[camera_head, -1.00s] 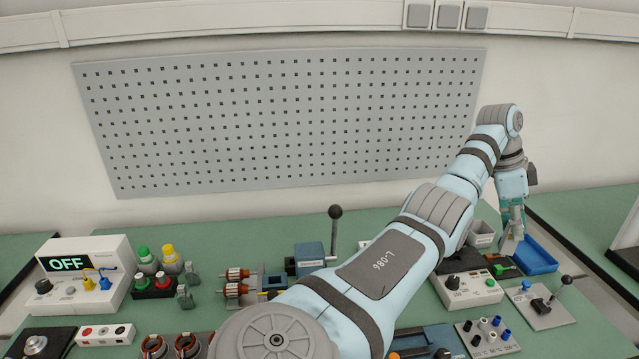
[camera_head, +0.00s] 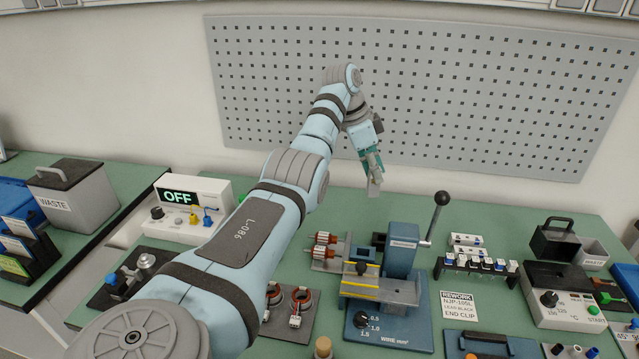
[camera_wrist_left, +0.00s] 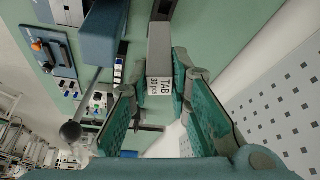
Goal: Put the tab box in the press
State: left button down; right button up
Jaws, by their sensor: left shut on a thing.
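My left gripper (camera_head: 371,172) is shut on the tab box, a small grey box (camera_head: 375,189). It holds the box in the air in front of the pegboard, behind and left of the press. In the left wrist view, the box (camera_wrist_left: 159,50) shows a white label reading TAB 30 pcs between the fingertips (camera_wrist_left: 160,88). The press (camera_head: 403,250) is a blue machine with a black-knobbed lever, a flat bed and a dial marked WIRE mm². Its blue body (camera_wrist_left: 105,35) also shows in the left wrist view. My right gripper is not in view.
Copper-wound rotors (camera_head: 325,240) sit just left of the press. A row of connectors (camera_head: 475,263) and a REWORK card (camera_head: 460,306) lie to its right. A grey heater unit (camera_head: 566,297) stands farther right. The grey pegboard (camera_head: 420,90) is behind the bench.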

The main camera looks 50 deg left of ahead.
aim_at(370, 185)
pick_arm(q)
jog(key=s+f+p, duration=0.1)
jog(key=p, duration=0.1)
jog(key=s+d+f+m+p, duration=0.1)
jog(key=p, duration=0.2)
jog(key=shift+s+f+p, duration=0.1)
jog(key=shift+f+p, duration=0.2)
jog(key=shift+f, duration=0.05)
jog(key=s+d+f+m+g+h+p, duration=0.1)
jog(key=s+d+f+m, duration=0.1)
jog(key=s+f, duration=0.3)
notch_tip(370, 185, down, 2)
jog(key=shift+d+f, duration=0.15)
jog(key=shift+d, duration=0.75)
jog(key=shift+f+p, duration=0.15)
jog(key=shift+p, duration=0.35)
jog(key=shift+f, duration=0.35)
jog(key=shift+f, duration=0.1)
jog(key=shift+f, duration=0.75)
